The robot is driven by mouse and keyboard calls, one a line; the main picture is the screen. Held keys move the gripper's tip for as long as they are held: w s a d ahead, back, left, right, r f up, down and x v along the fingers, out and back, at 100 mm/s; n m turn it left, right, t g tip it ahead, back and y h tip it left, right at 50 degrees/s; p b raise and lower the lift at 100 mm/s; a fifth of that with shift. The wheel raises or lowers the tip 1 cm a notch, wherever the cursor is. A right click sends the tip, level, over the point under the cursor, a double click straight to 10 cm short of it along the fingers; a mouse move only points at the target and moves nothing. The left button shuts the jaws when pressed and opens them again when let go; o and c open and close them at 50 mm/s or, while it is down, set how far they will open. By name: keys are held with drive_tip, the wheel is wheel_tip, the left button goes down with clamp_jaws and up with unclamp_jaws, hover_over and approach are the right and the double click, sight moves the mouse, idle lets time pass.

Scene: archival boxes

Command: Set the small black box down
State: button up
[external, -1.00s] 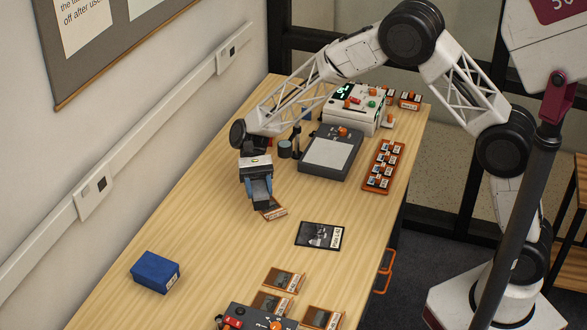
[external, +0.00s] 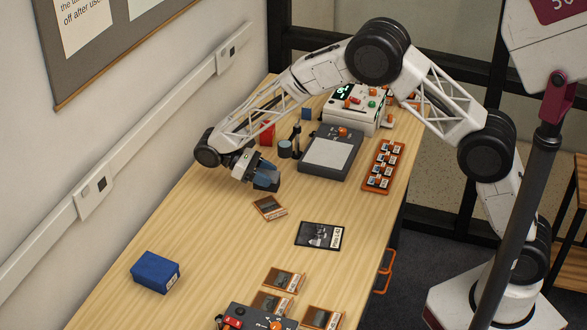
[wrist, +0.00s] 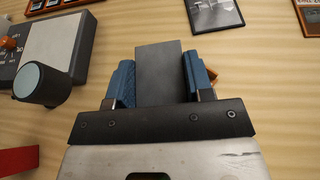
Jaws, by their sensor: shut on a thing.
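The small black box (wrist: 163,72) is between the blue-padded fingers of my gripper (wrist: 161,85) in the wrist view, with both pads against its sides. In the external view my gripper (external: 264,178) is low over the left half of the wooden table (external: 205,235), and the box (external: 266,187) shows as a dark shape at the fingertips. I cannot tell whether its underside touches the table.
A brown-framed slide (external: 269,207) lies just in front of the gripper, and a black photo card (external: 320,235) lies further right. A grey light pad (external: 329,152) and a red box (external: 267,133) stand behind. A blue box (external: 156,272) sits front left, with bare table between.

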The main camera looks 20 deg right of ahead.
drive_tip(key=w+a+r+n+t, duration=0.2)
drive_tip(key=w+r+n+t, duration=0.2)
drive_tip(key=w+n+t, duration=0.5)
drive_tip(key=w+a+r+n+t, duration=0.1)
drive_tip(key=w+r+n+t, duration=0.4)
drive_tip(key=w+n+t, duration=0.5)
drive_tip(key=f, duration=0.1)
drive_tip(key=f+m, duration=0.1)
drive_tip(key=f, duration=0.1)
drive_tip(key=w+f+m+y, duration=0.1)
drive_tip(key=f, duration=0.1)
drive_tip(key=shift+f+g, duration=0.1)
drive_tip(key=shift+g, duration=0.3)
drive_tip(key=shift+f, duration=3.1)
drive_tip(key=shift+f, duration=0.1)
drive_tip(key=shift+f, duration=1.8)
drive_tip(key=shift+f, duration=0.1)
